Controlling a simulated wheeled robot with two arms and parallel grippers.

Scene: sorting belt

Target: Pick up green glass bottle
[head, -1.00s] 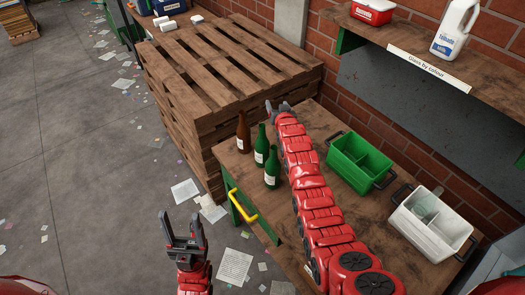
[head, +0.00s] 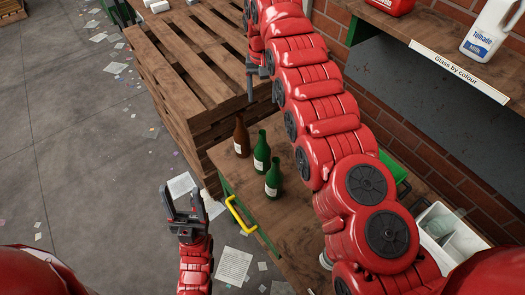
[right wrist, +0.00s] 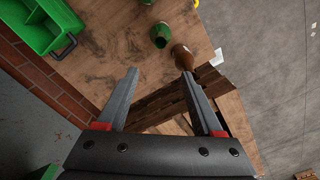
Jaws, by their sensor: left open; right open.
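Two green glass bottles (head: 262,154) (head: 273,180) with pale labels stand upright on the wooden bench (head: 283,218). A brown bottle (head: 241,138) stands beside them, farther back. My right gripper (head: 261,82) is open and empty, raised above and behind the bottles. In the right wrist view its jaws (right wrist: 160,74) point toward a green bottle (right wrist: 160,36) and the brown bottle (right wrist: 182,57), touching neither. The other green bottle (right wrist: 147,2) is mostly cut off there. My left gripper (head: 184,208) is open and empty, left of the bench.
A green bin (right wrist: 40,22) stands on the bench, mostly hidden by my right arm in the head view. A white divided bin (head: 470,250) is at the right. Stacked pallets (head: 172,88) adjoin the bench's far end.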

